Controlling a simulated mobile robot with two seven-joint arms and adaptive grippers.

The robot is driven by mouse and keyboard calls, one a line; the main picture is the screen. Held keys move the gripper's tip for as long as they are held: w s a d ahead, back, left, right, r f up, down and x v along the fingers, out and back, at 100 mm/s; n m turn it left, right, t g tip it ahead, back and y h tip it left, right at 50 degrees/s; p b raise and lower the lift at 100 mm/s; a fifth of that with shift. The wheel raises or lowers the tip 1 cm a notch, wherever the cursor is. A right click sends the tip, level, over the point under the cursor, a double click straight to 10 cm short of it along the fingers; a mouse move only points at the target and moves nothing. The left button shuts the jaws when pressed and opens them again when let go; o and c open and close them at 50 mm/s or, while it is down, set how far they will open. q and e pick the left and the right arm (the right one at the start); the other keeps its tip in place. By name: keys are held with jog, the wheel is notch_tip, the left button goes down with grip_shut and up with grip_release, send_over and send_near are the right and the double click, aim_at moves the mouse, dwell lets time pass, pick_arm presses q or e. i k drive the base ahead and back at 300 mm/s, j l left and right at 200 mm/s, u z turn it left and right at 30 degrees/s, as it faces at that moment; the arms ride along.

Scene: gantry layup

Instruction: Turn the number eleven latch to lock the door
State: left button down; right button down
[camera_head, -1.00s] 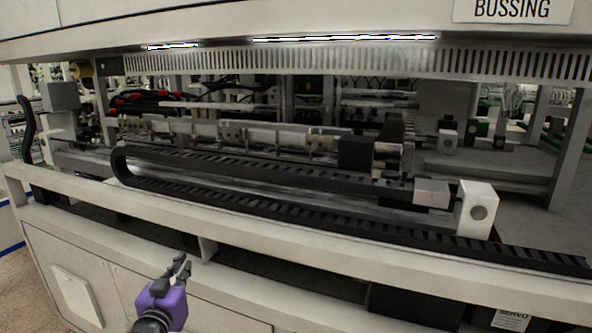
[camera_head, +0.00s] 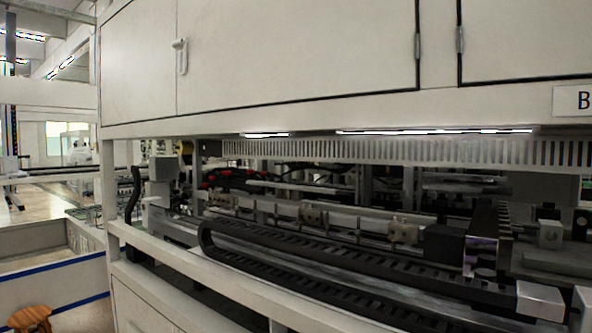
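A white latch handle (camera_head: 181,57) is on the upper cabinet, at the left side of a wide door panel (camera_head: 300,45). The handle hangs roughly vertical. No number can be read on it, so I cannot tell whether it is number eleven. Hinges (camera_head: 417,46) show at the right edge of this door, which looks flush with the cabinet face. Neither of my grippers is in view.
Below the cabinet is an open machine bay with a black cable chain (camera_head: 300,275) and a white front rail (camera_head: 190,275). A wooden stool (camera_head: 30,318) stands at the lower left. Open floor and a blue-striped low wall (camera_head: 55,275) lie to the left.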

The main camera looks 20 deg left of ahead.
aim_at(178, 44)
jog(key=i+j+u, duration=0.45)
jog(key=i+u, duration=0.65)
jog(key=k+j, duration=0.05)
jog(key=k, duration=0.05)
